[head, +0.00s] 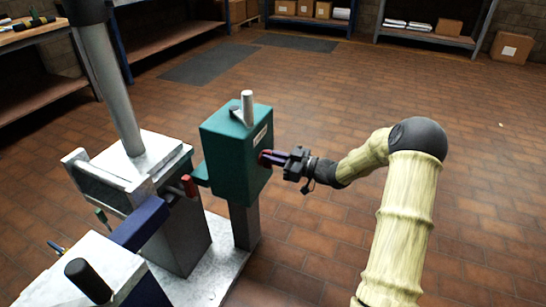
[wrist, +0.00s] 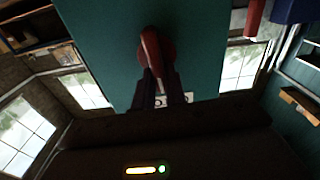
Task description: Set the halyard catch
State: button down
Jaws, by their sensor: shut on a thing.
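A teal box (head: 236,152) stands on a grey post, with a grey upright lever or pin (head: 247,108) on its top. A dark red handle (head: 265,157) sticks out of the box's right face; in the wrist view this handle (wrist: 152,50) hangs in front of the teal face. My gripper (head: 277,158) is shut on the red handle, and its two dark fingers (wrist: 160,90) reach up to the handle's lower end. The fingers hide part of the handle. I cannot tell which part is the halyard catch.
Left of the box, a grey mast (head: 110,90) rises from a pale metal block (head: 140,165). Shelves with cartons (head: 447,28) line the back.

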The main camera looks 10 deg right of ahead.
jog(key=n+b, duration=0.1)
jog(key=n, duration=0.3)
jog(key=s+f+n+b, duration=0.1)
jog(key=n+b, duration=0.1)
jog(key=n, duration=0.2)
jog(key=a+n+b, duration=0.1)
jog(key=n+b, duration=0.1)
jog(key=n, duration=0.3)
jog(key=shift+s+f, duration=0.2)
jog(key=shift+f, duration=0.15)
jog(key=n+b, duration=0.2)
jog(key=n, duration=0.1)
jog(key=shift+f+b, duration=0.2)
jog(key=shift+b, duration=0.1)
jog(key=shift+n+b, duration=0.45)
jog(key=shift+n, duration=0.25)
jog(key=c, duration=1.4)
grip_release()
jog(key=shift+r, duration=0.1)
jog(key=shift+c, duration=0.2)
